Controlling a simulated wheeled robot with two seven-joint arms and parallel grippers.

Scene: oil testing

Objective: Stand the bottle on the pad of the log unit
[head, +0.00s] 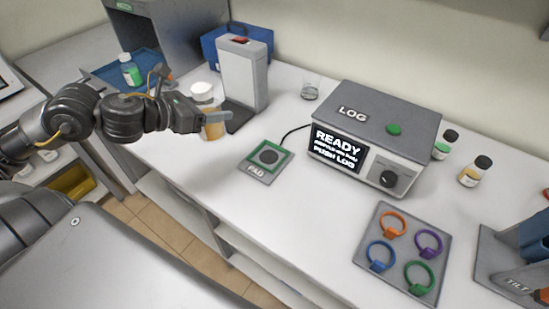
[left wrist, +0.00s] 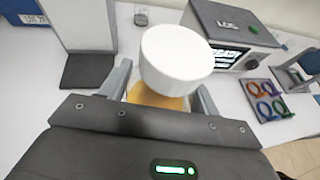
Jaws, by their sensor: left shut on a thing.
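The bottle has a white cap (head: 202,89) and an amber body (head: 214,126). My left gripper (head: 208,120) is shut on it and holds it roughly upright, left of the pad. In the left wrist view the white cap (left wrist: 176,58) hides much of the amber body (left wrist: 150,97), which sits between the two fingers. The pad (head: 268,157) is a small grey plate with a green square and a dark disc, and nothing stands on it. A cable joins it to the log unit (head: 377,128), whose screen reads READY and PUSH LOG. My right gripper is not in view.
A white and grey device (head: 243,72) with a dark base stands close behind the bottle. A small glass jar (head: 311,87) is behind the pad. A tray (head: 383,268) of coloured rings lies at the front right. The counter around the pad is clear.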

